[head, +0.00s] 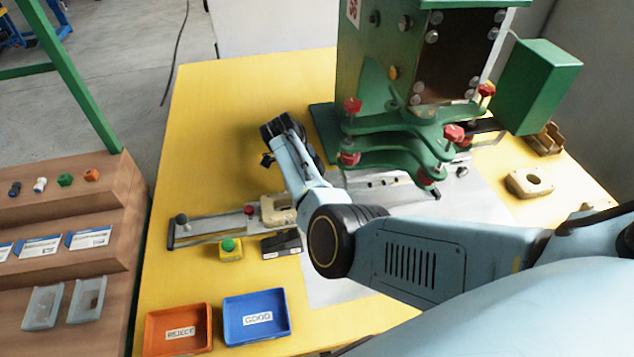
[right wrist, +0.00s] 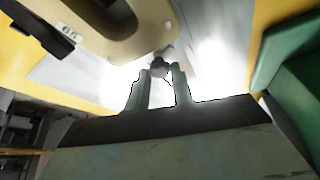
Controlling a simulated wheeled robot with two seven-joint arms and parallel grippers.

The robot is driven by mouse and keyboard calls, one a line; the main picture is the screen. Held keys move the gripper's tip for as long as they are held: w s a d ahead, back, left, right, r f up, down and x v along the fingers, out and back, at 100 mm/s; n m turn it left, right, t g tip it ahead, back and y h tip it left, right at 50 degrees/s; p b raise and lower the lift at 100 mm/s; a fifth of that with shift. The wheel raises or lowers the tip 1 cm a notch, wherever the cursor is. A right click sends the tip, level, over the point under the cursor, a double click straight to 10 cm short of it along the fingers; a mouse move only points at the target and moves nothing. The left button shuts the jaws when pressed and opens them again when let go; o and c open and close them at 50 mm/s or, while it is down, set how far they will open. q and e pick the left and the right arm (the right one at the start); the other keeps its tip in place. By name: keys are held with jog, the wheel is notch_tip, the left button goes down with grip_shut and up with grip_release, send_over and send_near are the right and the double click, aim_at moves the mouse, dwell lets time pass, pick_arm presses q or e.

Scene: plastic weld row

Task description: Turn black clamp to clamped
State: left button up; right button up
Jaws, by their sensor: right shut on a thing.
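In the right wrist view, my right gripper (right wrist: 160,88) has its two fingers closed around a small dark knob (right wrist: 158,66), seemingly the tip of the black clamp. The rest of the clamp is hidden or too blurred to make out, so its position cannot be told. In the head view my right arm reaches in from the right and bends over the table; its fingers cannot be made out there. My left gripper is in neither view.
A beige fixture (head: 278,209) sits on a rail at the left; a beige part labelled 65 (right wrist: 95,25) is near my fingers. The green press (head: 375,70) stands behind. Yellow table (head: 215,110) is clear at back left.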

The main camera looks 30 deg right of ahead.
jog(key=n+t+p, duration=0.1)
jog(key=n+p, duration=0.1)
jog(key=n+t+p, duration=0.1)
jog(key=n+p, duration=0.2)
jog(key=n+t+p, duration=0.1)
jog(key=n+p, duration=0.2)
jog(key=shift+s+r+h, duration=0.2)
jog(key=shift+s+h, duration=0.1)
jog(key=shift+s, duration=0.05)
jog(key=n+t+p, duration=0.1)
jog(key=n+p, duration=0.2)
jog(key=n, duration=0.1)
jog(key=shift+s+t, duration=0.1)
jog(key=shift+t, duration=0.3)
jog(key=shift+f+n+t+y+p, duration=0.1)
jog(key=shift+n+t+y+p, duration=0.2)
jog(key=shift+n+y+p, duration=0.55)
jog(key=shift+n+h, duration=0.25)
jog(key=shift+n, duration=0.3)
jog(key=o, duration=0.7)
